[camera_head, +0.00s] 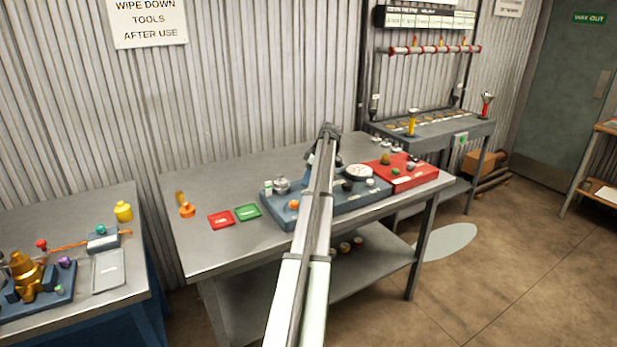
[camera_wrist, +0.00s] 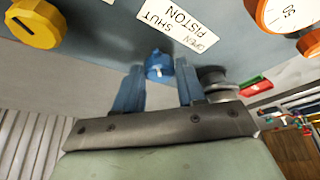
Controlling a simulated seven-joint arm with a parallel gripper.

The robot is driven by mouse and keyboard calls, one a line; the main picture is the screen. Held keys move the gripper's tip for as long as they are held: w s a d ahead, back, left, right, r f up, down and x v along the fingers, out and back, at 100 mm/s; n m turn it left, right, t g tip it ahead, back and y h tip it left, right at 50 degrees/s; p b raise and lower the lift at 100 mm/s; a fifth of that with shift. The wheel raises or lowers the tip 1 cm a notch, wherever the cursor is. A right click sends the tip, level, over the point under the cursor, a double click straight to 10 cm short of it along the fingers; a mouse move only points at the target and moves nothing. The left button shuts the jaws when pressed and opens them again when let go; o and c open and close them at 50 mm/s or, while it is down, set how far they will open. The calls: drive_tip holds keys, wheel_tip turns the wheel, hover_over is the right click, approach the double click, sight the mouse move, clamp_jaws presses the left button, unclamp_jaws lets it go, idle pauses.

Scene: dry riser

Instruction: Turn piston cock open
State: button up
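The piston cock (camera_wrist: 159,66) is a small blue knob with a white mark, on a blue-grey panel. A white label (camera_wrist: 178,28) reading OPEN, SHUT and PISTON lies beside it, upside down in the wrist view. My gripper (camera_wrist: 160,72) is open, with one blue finger on each side of the knob. Whether the fingers touch it or reach fully around it I cannot tell. In the head view the panel (camera_head: 347,209) sits on the grey bench, and my arm crosses it and hides the cock.
A yellow knob (camera_wrist: 36,22), a white dial gauge (camera_wrist: 284,12) and a grey cylinder (camera_wrist: 222,77) are near the gripper. A red panel (camera_head: 412,179) adjoins on the right. Red (camera_head: 221,219) and green (camera_head: 248,212) plates lie left. The bench's front left is clear.

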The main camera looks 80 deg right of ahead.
drive_tip(key=c, duration=0.6)
drive_tip(key=shift+m, duration=0.3)
drive_tip(key=m, duration=0.1)
drive_tip(key=m+h, duration=0.1)
drive_tip(key=m, duration=0.1)
drive_tip(key=shift+a+m+h, duration=0.25)
drive_tip(key=shift+m+h, duration=0.05)
drive_tip(key=m, duration=0.2)
drive_tip(key=m+g+h, duration=0.1)
drive_tip(key=m, duration=0.1)
drive_tip(key=shift+w+a+m+h, duration=0.1)
drive_tip(key=shift+m+h, duration=0.2)
drive_tip(key=m, duration=0.2)
drive_tip(key=m+g+h, duration=0.1)
drive_tip(key=m, duration=0.1)
drive_tip(key=shift+w+g, duration=0.15)
drive_tip(key=shift+g, duration=0.15)
drive_tip(key=m+g, duration=0.1)
drive_tip(key=m, duration=0.4)
drive_tip(key=shift+w+g, duration=0.1)
drive_tip(key=shift+g, duration=0.3)
